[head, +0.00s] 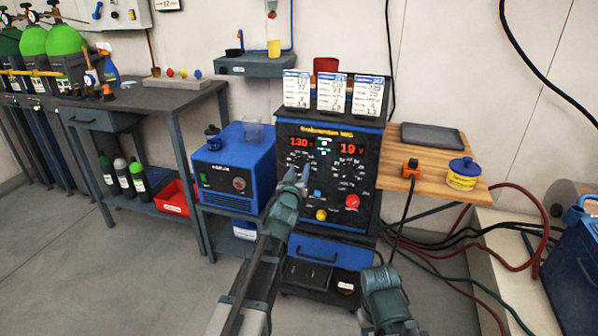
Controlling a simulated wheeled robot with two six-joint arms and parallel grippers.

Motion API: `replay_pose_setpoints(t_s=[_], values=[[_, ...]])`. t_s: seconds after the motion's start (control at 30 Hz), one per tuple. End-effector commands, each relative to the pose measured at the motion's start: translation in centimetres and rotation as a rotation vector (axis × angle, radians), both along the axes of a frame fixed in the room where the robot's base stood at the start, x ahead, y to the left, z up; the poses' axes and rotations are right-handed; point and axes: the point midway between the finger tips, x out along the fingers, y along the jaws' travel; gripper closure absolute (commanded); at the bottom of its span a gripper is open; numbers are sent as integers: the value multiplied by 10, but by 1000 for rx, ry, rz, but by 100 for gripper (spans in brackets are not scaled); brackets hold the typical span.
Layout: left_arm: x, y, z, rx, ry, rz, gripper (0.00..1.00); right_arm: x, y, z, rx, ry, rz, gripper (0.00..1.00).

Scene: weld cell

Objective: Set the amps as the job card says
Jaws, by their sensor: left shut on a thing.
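The welding machine (325,185) has a red left readout (301,142) showing 130 and a right readout (351,150) showing 19 V. The left knob (298,159) sits under the 130 readout and the right knob (348,170) under the 19 V one. My left gripper (304,174) is at the left knob and shut on it, partly covering it. Three white cards (332,92) with blue headers stand on top of the machine; their small figures are hard to read. Part of my right arm shows low in the view, but its jaws do not.
A blue box unit (235,165) stands left of the machine. A wooden side table (445,165) at the right bears a dark tray (431,136), an orange connector (411,168) and a blue-yellow tub (463,173).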

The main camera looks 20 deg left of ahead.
Motion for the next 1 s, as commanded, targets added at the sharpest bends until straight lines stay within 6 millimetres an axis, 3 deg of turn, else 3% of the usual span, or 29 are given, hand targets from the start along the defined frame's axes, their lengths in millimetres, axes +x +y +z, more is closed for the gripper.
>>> replay_pose_setpoints(t_s=[0.37,1.0], values=[[0,1,-1,139,-4,-4,100,0,0,-4,-1,0,0,50],[0,2,-3,720,-23,-4,100,0,0,-17,1,0,3,50]])
